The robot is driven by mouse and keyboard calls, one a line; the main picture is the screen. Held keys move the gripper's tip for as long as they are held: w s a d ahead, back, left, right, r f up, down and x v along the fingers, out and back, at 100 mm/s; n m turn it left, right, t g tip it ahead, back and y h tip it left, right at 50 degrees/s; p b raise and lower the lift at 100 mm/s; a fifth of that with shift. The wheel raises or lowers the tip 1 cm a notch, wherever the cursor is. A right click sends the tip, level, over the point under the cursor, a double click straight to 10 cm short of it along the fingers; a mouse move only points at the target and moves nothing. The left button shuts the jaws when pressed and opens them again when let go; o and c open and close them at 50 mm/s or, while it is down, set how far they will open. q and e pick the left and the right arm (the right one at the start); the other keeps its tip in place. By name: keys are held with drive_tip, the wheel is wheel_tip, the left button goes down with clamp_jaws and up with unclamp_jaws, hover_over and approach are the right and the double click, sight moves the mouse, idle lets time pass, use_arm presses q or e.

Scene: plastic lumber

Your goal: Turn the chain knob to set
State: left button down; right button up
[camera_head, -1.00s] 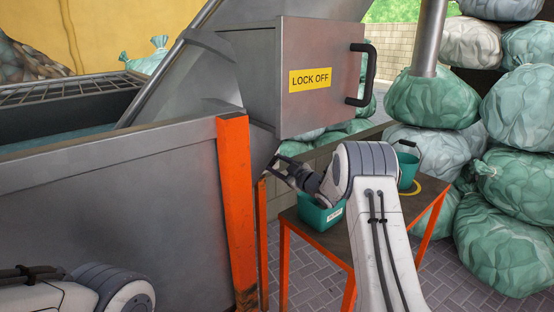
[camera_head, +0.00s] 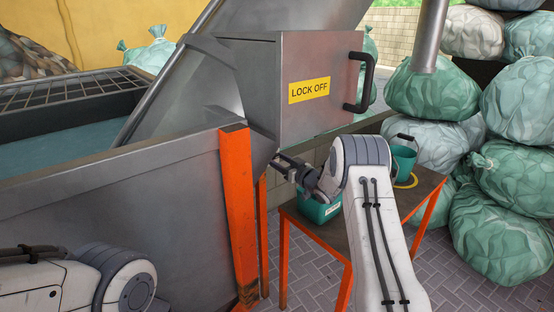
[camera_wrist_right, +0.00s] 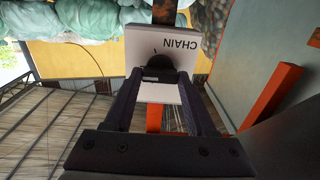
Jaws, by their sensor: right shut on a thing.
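A white panel (camera_wrist_right: 200,50) marked CHAIN shows upside down at the top middle of the right wrist view. A dark knob (camera_wrist_right: 158,62) sits on it, with a short dark mark just above it. My right gripper (camera_wrist_right: 159,76) is shut on the knob, one finger on each side, and the fingers hide part of it. In the head view my right gripper (camera_head: 279,162) is beside the orange post, below the grey LOCK OFF box; knob and panel are hidden there. Of my left arm only links show at the lower left; its gripper is out of view.
The grey LOCK OFF box (camera_head: 318,85) with a black handle stands above my right gripper. An orange post (camera_head: 238,210) stands to its left. A table (camera_head: 425,190) bears a teal bin (camera_head: 318,212) and a teal bucket (camera_head: 403,160). Stacked bags (camera_head: 500,200) fill the right.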

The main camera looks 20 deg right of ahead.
drive_tip(key=shift+f, duration=0.15)
drive_tip(key=o, duration=1.4)
drive_tip(key=shift+c, duration=0.2)
drive_tip(key=v, duration=1)
drive_tip(key=shift+s+b, duration=0.3)
drive_tip(key=shift+b, duration=0.05)
drive_tip(key=shift+d, duration=0.1)
